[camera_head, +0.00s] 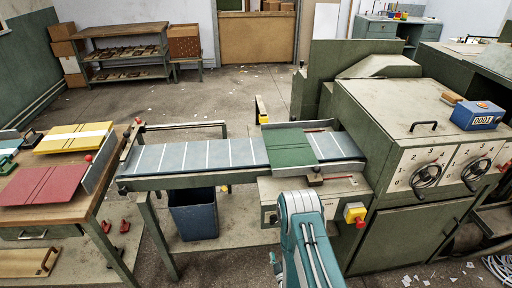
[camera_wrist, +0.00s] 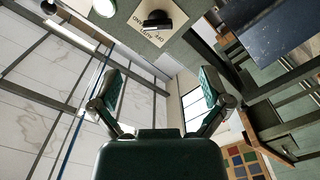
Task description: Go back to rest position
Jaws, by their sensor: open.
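My gripper (camera_wrist: 161,86) shows in the wrist view with its two teal fingers spread wide apart and nothing between them. In the head view a teal link of my arm rises from the bottom middle, in front of the feeder; the gripper itself cannot be made out there. The feeder bed (camera_head: 200,156) is a long blue-grey strip with white lines. A green board (camera_head: 289,148) lies flat on its right part, near the machine (camera_head: 400,130).
A table at the left holds a red board (camera_head: 42,184) and a yellow board (camera_head: 74,138). A blue bin (camera_head: 194,214) stands under the feeder. A blue counter box (camera_head: 477,115) sits on the machine. Open floor lies behind the feeder.

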